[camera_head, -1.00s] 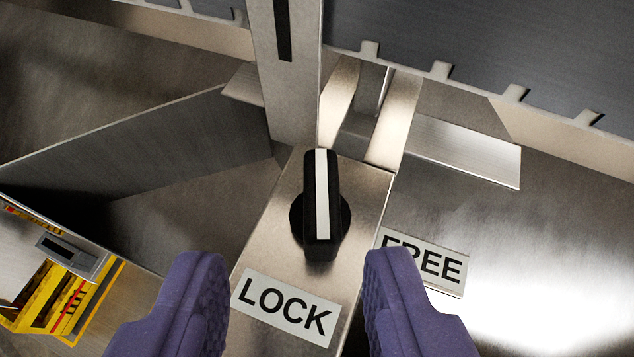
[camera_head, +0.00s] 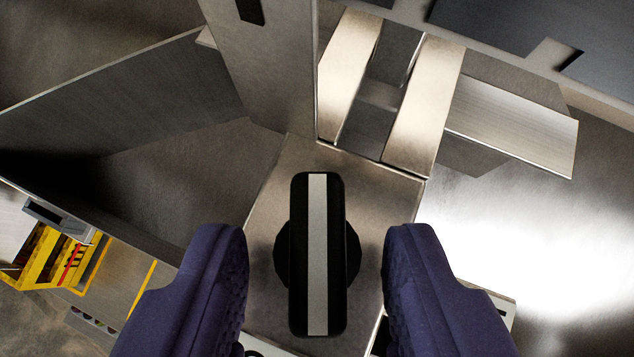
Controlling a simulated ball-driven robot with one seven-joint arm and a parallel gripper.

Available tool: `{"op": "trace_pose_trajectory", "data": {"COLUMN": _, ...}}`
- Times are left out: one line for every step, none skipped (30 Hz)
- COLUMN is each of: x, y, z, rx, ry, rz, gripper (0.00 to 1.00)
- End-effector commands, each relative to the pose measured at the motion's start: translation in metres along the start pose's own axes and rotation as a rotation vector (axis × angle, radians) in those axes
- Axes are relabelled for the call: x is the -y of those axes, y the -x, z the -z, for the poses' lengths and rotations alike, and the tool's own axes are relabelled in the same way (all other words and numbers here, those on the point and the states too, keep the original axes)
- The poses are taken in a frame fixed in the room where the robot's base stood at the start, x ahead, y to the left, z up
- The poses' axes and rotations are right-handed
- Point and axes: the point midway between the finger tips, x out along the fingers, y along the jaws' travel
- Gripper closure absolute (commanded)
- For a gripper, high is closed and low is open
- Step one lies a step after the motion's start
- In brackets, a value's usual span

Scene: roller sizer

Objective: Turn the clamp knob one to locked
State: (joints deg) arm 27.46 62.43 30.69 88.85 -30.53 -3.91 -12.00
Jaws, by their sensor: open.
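The clamp knob (camera_head: 317,255) is a black bar handle with a pale stripe on a round black base. It stands on a metal block (camera_head: 350,180), its bar running nearly straight up and down in the picture. My gripper (camera_head: 315,275) is open, its two purple fingers on either side of the knob with a gap on each side. The LOCK and FREE labels are almost wholly hidden behind the fingers and below the frame edge, so I cannot read them now.
A metal upright (camera_head: 270,65) stands just behind the knob. Two bright metal bars (camera_head: 425,105) lie behind it to the right. A slanted metal plate (camera_head: 120,110) is at left, with a yellow crate (camera_head: 55,260) at lower left. Dark panels (camera_head: 505,22) are at upper right.

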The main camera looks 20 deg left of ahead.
Motion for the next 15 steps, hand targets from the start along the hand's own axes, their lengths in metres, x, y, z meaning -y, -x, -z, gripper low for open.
{"op": "trace_pose_trajectory", "data": {"x": 0.000, "y": -0.008, "z": -0.001, "rx": 0.000, "ry": -0.001, "rz": 0.000, "gripper": 0.57}}
{"op": "trace_pose_trajectory", "data": {"x": 0.000, "y": -0.011, "z": -0.001, "rx": 0.000, "ry": 0.000, "rz": 0.000, "gripper": 0.57}}
{"op": "trace_pose_trajectory", "data": {"x": 0.000, "y": -0.013, "z": -0.001, "rx": 0.000, "ry": 0.000, "rz": 0.000, "gripper": 0.57}}
{"op": "trace_pose_trajectory", "data": {"x": 0.000, "y": -0.015, "z": 0.000, "rx": 0.000, "ry": 0.000, "rz": 0.000, "gripper": 0.57}}
{"op": "trace_pose_trajectory", "data": {"x": 0.000, "y": -0.016, "z": 0.000, "rx": 0.000, "ry": 0.000, "rz": 0.000, "gripper": 0.57}}
{"op": "trace_pose_trajectory", "data": {"x": 0.000, "y": -0.017, "z": 0.000, "rx": 0.001, "ry": 0.000, "rz": 0.000, "gripper": 0.57}}
{"op": "trace_pose_trajectory", "data": {"x": 0.000, "y": -0.018, "z": 0.000, "rx": 0.001, "ry": 0.000, "rz": 0.000, "gripper": 0.57}}
{"op": "trace_pose_trajectory", "data": {"x": 0.000, "y": -0.018, "z": 0.000, "rx": 0.000, "ry": 0.000, "rz": 0.000, "gripper": 0.57}}
{"op": "trace_pose_trajectory", "data": {"x": 0.000, "y": -0.018, "z": 0.000, "rx": 0.000, "ry": 0.000, "rz": 0.000, "gripper": 0.57}}
{"op": "trace_pose_trajectory", "data": {"x": 0.000, "y": -0.017, "z": 0.000, "rx": 0.000, "ry": 0.000, "rz": 0.000, "gripper": 0.57}}
{"op": "trace_pose_trajectory", "data": {"x": 0.000, "y": -0.017, "z": 0.000, "rx": 0.000, "ry": 0.000, "rz": 0.000, "gripper": 0.57}}
{"op": "trace_pose_trajectory", "data": {"x": 0.000, "y": -0.017, "z": 0.000, "rx": 0.000, "ry": 0.000, "rz": 0.000, "gripper": 0.57}}
{"op": "trace_pose_trajectory", "data": {"x": 0.000, "y": -0.017, "z": 0.000, "rx": 0.000, "ry": 0.000, "rz": 0.000, "gripper": 0.60}}
{"op": "trace_pose_trajectory", "data": {"x": 0.000, "y": -0.017, "z": 0.000, "rx": 0.000, "ry": 0.000, "rz": 0.000, "gripper": 0.67}}
{"op": "trace_pose_trajectory", "data": {"x": 0.000, "y": -0.017, "z": 0.000, "rx": 0.000, "ry": 0.000, "rz": 0.000, "gripper": 0.76}}
